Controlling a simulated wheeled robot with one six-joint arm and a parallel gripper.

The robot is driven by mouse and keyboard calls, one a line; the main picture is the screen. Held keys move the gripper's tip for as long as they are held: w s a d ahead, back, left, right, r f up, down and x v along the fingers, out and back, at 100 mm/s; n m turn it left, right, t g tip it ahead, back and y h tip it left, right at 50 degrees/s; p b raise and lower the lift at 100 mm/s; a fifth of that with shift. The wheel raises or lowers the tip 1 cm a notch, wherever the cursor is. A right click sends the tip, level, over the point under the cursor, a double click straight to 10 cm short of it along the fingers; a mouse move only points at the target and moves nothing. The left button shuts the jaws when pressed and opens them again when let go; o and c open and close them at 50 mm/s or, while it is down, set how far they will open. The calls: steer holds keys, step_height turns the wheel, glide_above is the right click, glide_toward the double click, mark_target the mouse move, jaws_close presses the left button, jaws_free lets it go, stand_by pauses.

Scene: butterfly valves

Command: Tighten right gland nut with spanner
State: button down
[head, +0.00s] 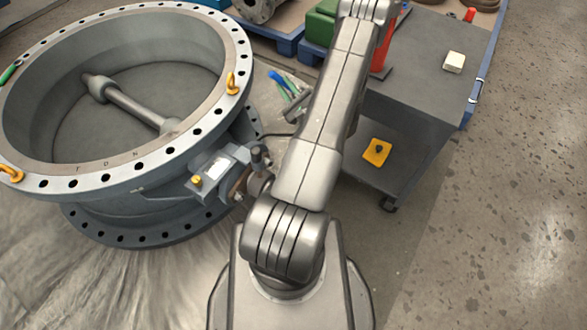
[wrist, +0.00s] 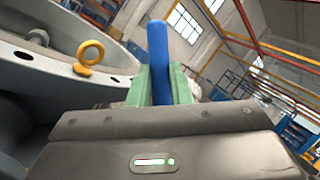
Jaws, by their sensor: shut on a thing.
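My gripper (wrist: 158,88) shows its two green fingers in the wrist view, shut on a blue handle, which I take to be the spanner (wrist: 157,48). The handle sticks up between the fingers; its working end is hidden. In the head view the blue spanner (head: 276,78) shows small beside the valve, past my arm, with the green fingers of my gripper (head: 287,92) next to it. The large grey butterfly valve (head: 130,172) stands at left, with its shaft-end housing (head: 218,170) facing my arm. I cannot make out the right gland nut in either view.
A grey cart (head: 425,70) with a white block (head: 454,62) on top stands at right, close beside my arm. A yellow item (head: 377,152) lies on its lower shelf. Yellow eyebolts (head: 232,82) rise from the valve flange. The floor at far right is clear.

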steer(key=s+d+f+m+g+y+b, duration=0.1)
steer(key=s+f+m+b, duration=0.3)
steer(key=f, duration=0.5)
steer(key=s+f+m+g+y+b, duration=0.1)
steer(key=s+f+m+y+b, duration=0.1)
steer(key=f+b, duration=0.5)
steer(key=s+d+f+m+g+y+b, duration=0.1)
steer(key=s+f+m+b, duration=0.25)
steer(key=f, duration=0.65)
steer(key=w+a+p, duration=0.1)
steer(key=w+a, duration=0.2)
steer(key=shift+w+a, duration=0.15)
steer(key=shift+a, duration=0.25)
steer(key=shift+w+a+b, duration=0.2)
steer(key=shift+a+b, duration=0.05)
steer(key=shift+b, duration=0.1)
steer(key=shift+w+a, duration=0.35)
steer(key=shift+a, duration=0.1)
steer(key=shift+w+a+b, duration=0.15)
steer(key=shift+a+b, duration=0.1)
steer(key=shift+b, duration=0.1)
steer(key=shift+w+a, duration=0.15)
steer(key=shift+a, duration=0.05)
